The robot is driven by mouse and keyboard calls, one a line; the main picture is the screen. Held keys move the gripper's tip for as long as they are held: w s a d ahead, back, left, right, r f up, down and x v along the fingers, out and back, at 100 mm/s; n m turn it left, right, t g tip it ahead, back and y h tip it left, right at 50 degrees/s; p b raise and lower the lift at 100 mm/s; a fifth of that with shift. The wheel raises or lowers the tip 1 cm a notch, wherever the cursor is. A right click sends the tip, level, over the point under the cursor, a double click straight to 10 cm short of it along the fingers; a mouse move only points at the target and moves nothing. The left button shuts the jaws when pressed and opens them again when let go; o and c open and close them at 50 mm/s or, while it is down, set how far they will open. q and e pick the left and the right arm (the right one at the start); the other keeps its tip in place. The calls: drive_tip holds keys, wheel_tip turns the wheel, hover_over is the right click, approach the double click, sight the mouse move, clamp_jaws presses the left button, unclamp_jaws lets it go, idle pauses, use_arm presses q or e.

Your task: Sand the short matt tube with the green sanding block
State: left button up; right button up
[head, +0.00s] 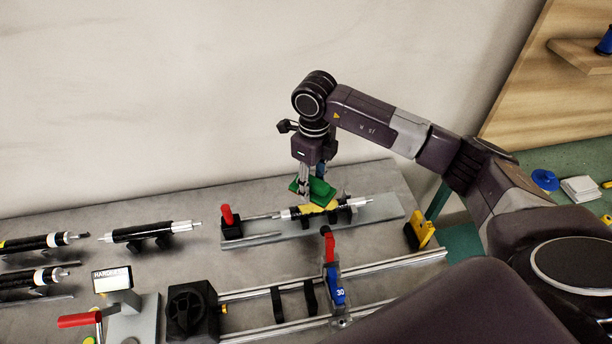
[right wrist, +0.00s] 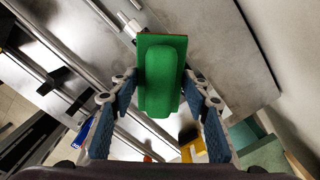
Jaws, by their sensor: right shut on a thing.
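My right gripper (head: 307,183) is shut on the green sanding block (head: 320,190) and holds it low over a rail fixture. In the right wrist view the block (right wrist: 160,78) shows between the two blue finger pads, tilted, with a thin reddish-brown edge. A short dark tube (head: 342,209) with silver ends lies in the fixture (head: 385,211), right under the block. A yellow patch shows at the tube below the block. I cannot tell whether block and tube touch. My left gripper is out of view.
Another dark tube (head: 150,232) rests on stands to the left, with more tubes (head: 35,243) at the far left. A red-handled clamp (head: 230,220) is at the fixture's left end. Twin rails with a blue-and-red piece (head: 334,285) lie in front. A yellow block (head: 420,230) stands right.

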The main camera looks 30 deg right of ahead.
sight(312, 207)
drive_tip(key=shift+f, duration=0.5)
drive_tip(key=shift+f+b, duration=0.15)
drive_tip(key=shift+b, duration=0.2)
drive_tip(key=shift+f+b, duration=0.3)
wheel_tip(312, 207, down, 3)
drive_tip(key=shift+w+r+b, duration=0.1)
drive_tip(key=shift+b, duration=1.05)
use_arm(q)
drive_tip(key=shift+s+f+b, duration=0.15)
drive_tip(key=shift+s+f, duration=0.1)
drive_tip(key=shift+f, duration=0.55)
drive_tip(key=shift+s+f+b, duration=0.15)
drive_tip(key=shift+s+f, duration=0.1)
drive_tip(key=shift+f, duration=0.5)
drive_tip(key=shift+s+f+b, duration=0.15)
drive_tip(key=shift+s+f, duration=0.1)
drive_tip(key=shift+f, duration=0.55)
use_arm(e)
drive_tip(key=shift+f, duration=0.55)
use_arm(q)
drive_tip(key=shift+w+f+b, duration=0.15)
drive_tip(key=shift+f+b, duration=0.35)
drive_tip(key=shift+b, duration=0.05)
use_arm(e)
drive_tip(key=shift+f, duration=0.6)
drive_tip(key=o, duration=0.8)
